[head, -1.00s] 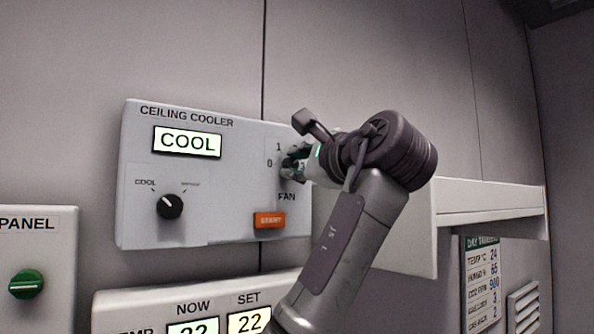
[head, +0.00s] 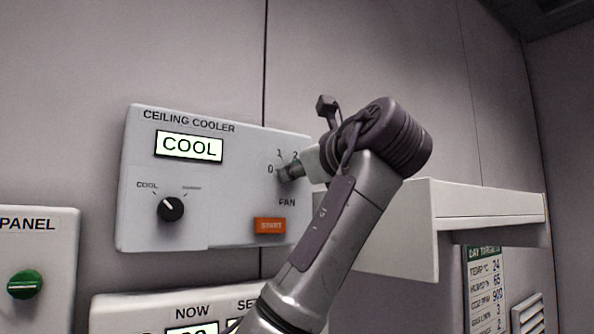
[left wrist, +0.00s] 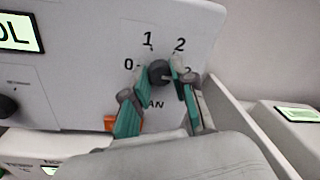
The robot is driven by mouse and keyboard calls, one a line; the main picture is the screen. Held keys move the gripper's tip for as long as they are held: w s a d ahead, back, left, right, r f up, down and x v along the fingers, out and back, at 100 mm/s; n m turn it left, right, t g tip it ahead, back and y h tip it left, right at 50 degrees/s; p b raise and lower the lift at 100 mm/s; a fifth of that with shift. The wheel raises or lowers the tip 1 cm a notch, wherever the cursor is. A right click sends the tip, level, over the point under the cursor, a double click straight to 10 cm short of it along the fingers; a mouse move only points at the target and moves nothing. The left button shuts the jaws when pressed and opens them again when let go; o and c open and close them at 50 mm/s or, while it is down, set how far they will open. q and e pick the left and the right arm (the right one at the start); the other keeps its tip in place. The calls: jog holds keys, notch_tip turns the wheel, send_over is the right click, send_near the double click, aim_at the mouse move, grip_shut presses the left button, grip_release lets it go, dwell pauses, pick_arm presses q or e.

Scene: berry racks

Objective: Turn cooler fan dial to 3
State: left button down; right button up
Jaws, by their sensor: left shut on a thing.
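The ceiling cooler panel (head: 230,225) is a white wall box with a COOL display (head: 188,147) and a fan dial at its right side. In the left wrist view the fan dial (left wrist: 158,73) is a small dark round knob with 0, 1 and 2 printed around it and a partly covered 3 at its right. My left gripper (left wrist: 158,68) has its teal and grey fingers on either side of the dial, shut on it. In the head view the gripper (head: 289,172) hides most of the dial. I cannot tell where its pointer stands. My right gripper is not in view.
A mode knob (head: 171,208) and an orange START button (head: 270,225) sit on the same panel. A panel with a green knob (head: 25,284) is at the left. A white shelf (head: 490,200) juts out at the right, close to my left arm.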

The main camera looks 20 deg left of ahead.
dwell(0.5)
pick_arm(q)
jog(key=c, duration=0.9)
grip_release()
jog(key=shift+w, duration=0.1)
jog(key=shift+c, duration=0.2)
jog(key=v, duration=1.2)
jog(key=shift+f, duration=0.1)
